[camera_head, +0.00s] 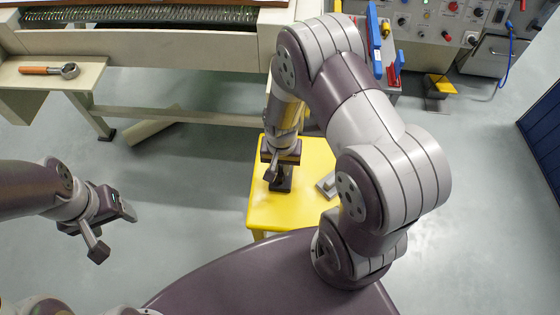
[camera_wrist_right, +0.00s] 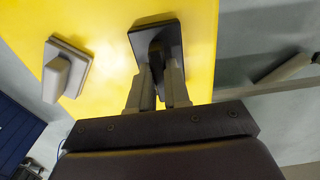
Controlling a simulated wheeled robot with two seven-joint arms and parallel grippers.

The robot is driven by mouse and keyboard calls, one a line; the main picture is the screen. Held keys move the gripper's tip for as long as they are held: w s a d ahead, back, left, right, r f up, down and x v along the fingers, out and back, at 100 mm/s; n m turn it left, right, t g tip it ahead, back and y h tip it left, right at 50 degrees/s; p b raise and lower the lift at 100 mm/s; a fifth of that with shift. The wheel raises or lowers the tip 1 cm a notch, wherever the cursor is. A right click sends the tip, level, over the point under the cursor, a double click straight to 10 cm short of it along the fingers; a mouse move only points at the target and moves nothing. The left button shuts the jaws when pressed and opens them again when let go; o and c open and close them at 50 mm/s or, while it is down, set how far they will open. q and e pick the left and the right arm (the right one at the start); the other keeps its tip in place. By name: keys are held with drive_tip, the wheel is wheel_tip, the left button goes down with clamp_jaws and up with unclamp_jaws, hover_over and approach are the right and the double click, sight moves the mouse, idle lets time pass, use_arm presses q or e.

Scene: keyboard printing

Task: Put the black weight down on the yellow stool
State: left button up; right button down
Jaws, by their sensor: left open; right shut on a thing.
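The yellow stool (camera_head: 262,212) stands in front of my base, and its top fills much of the right wrist view (camera_wrist_right: 110,20). My right gripper (camera_head: 277,172) points down over the stool top. It is shut on the handle of the black weight (camera_wrist_right: 170,42), which also shows below the fingers in the head view (camera_head: 282,186). The weight's flat base is at or just above the stool top; I cannot tell if it touches. My left gripper (camera_head: 114,232) is open and empty, out over the floor at the left.
A grey weight (camera_wrist_right: 66,66) sits on the stool beside the black one, partly behind my arm in the head view (camera_head: 328,184). A loom-like machine (camera_head: 140,42) stands behind.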

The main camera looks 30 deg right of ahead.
sight(281, 169)
drive_tip(key=shift+w+r, duration=0.1)
drive_tip(key=shift+r, duration=0.1)
drive_tip(key=shift+f, duration=0.1)
drive_tip(key=c, duration=1.4)
unclamp_jaws()
drive_tip(key=shift+f, duration=0.1)
drive_tip(key=shift+c, duration=0.2)
drive_tip(key=o, duration=0.3)
drive_tip(key=shift+o, duration=0.2)
drive_tip(key=s+r+n+p, duration=0.2)
drive_tip(key=r+n, duration=0.1)
drive_tip(key=r, duration=0.7)
drive_tip(key=s+a+r+n+t+p, duration=0.1)
drive_tip(key=s+r+n, duration=0.2)
drive_tip(key=r, duration=0.7)
drive_tip(key=shift+a+r+n+p, duration=0.25)
drive_tip(key=shift+r+n+p, duration=0.05)
drive_tip(key=shift+r+p, duration=0.05)
drive_tip(key=shift+r, duration=0.1)
